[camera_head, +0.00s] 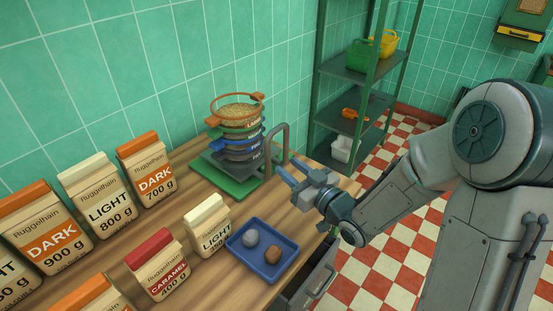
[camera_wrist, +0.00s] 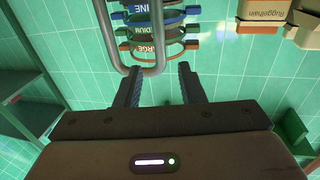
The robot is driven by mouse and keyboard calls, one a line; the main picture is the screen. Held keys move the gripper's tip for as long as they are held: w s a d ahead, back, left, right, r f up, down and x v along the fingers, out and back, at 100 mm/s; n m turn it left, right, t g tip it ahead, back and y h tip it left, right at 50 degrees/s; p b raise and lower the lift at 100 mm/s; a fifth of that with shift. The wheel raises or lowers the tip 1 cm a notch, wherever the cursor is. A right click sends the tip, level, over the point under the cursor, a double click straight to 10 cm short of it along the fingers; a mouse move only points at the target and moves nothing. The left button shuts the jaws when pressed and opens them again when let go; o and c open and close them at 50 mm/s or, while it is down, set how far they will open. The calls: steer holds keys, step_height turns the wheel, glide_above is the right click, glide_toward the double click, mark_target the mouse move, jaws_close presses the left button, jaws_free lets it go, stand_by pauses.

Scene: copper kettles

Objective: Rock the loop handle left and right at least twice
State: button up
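The grey loop handle (camera_head: 286,128) rises at the right side of a sieve stack (camera_head: 240,130) on a green base (camera_head: 216,184). The stack has orange, green, blue and dark sieves, with an orange-rimmed one holding grainy stuff on top. My gripper (camera_head: 288,170) is open, its two fingers pointing at the handle from the right. In the wrist view the handle (camera_wrist: 160,40) appears inverted. One of its bars lies between the fingers (camera_wrist: 160,80) in the picture; the other is outside the left finger. I cannot tell whether a finger touches it.
A blue tray (camera_head: 240,246) with a grey and a brown lump stands at the counter's front edge. Several sugar bags, including a LIGHT one (camera_head: 207,226), stand to the left. An open drawer (camera_head: 318,280) juts out below. A green shelf (camera_head: 345,75) stands behind.

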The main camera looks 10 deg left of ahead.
steer(key=shift+b+v, duration=1.8)
steer(key=shift+v, duration=0.25)
steer(key=w+d+r+m+h+p, duration=0.2)
steer(key=d+m+h+p, duration=0.35)
steer(key=d+h, duration=0.85)
steer(key=s+d+r+m+g+p, duration=0.1)
steer(key=s+d+r+m+g, duration=0.1)
steer(key=s, duration=0.7)
steer(key=s+d+r+m+g+p, duration=0.2)
steer(key=s+d+g, duration=0.3)
steer(key=s, duration=0.4)
steer(key=shift+d+r+m+g+h, duration=0.2)
steer(key=shift+r+m+g+h, duration=0.1)
steer(key=shift+r+m+g, duration=0.35)
